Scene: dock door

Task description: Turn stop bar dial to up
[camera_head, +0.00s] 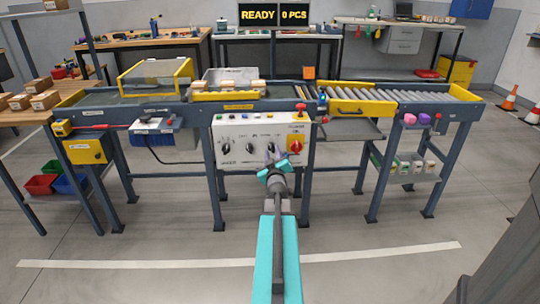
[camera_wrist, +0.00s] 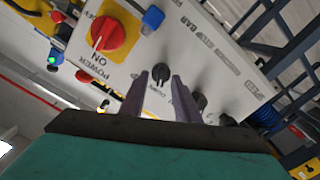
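The white control panel (camera_head: 232,130) is on the front of the conveyor frame and carries a row of black dials and a red power switch on a yellow plate. The black dial nearest the power switch shows in the wrist view (camera_wrist: 160,72), with lettering ending in "BAR" on the panel near it. Its exact setting is too small to read. My gripper (camera_head: 272,166) is in front of the panel's right half. In the wrist view, its two fingers (camera_wrist: 160,84) are apart, with this dial seen between their tips. I cannot tell if they touch it.
More black dials (camera_wrist: 199,100) lie just right of my fingers. Open floor (camera_head: 170,285) surrounds my arm.

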